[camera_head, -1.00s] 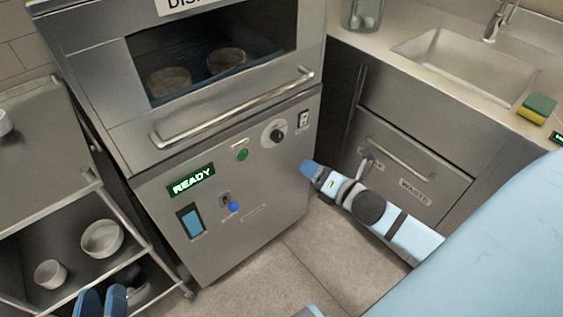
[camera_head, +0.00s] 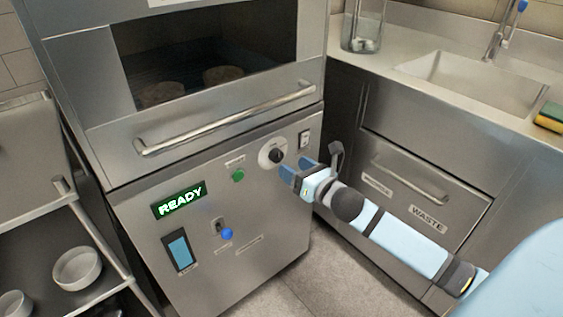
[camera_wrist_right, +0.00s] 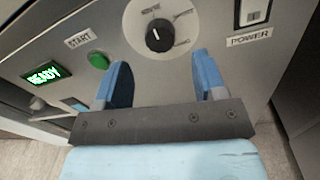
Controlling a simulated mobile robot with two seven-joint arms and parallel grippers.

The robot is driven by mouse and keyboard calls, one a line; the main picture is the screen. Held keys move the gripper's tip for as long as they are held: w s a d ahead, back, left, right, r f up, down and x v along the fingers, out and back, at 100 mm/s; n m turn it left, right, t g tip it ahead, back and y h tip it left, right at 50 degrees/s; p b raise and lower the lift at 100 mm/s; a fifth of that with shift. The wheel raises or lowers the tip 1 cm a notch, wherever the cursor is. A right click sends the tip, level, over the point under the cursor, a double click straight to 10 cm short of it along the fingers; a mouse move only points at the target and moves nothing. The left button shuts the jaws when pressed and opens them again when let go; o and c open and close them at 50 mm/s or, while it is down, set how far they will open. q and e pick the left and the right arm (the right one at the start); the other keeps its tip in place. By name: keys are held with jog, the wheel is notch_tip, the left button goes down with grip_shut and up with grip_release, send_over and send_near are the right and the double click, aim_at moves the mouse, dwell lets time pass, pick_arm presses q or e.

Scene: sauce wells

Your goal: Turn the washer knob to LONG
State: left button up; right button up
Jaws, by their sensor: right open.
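The washer (camera_head: 140,215) is a steel machine with a green READY display. Its knob (camera_head: 276,156) is black on a round pale dial, at the upper right of the front panel. In the right wrist view the knob (camera_wrist_right: 159,38) lies ahead of and between the fingertips, with a white pointer line near its top; the dial's small labels are too blurred to read. My right gripper (camera_head: 297,172) is open and empty, just right of and below the knob, apart from it. Its two blue fingers (camera_wrist_right: 163,72) show in the wrist view. My left gripper is out of view.
A green START button (camera_head: 238,175), a POWER switch (camera_head: 305,140) and a blue ball-ended lever (camera_head: 227,234) share the panel. The door handle (camera_head: 230,118) juts out above. A WASTE drawer (camera_head: 428,190) and sink counter stand right; a rack with bowls (camera_head: 77,268) stands left.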

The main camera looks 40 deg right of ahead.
aim_at(279, 157)
jog(key=w, duration=0.3)
jog(key=w+b, duration=0.1)
jog(key=w, duration=0.1)
jog(key=shift+w+a, duration=0.2)
jog(key=shift+a, duration=0.15)
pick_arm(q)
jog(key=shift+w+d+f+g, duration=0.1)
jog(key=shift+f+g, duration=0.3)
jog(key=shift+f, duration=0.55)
pick_arm(e)
jog(key=c, duration=0.9)
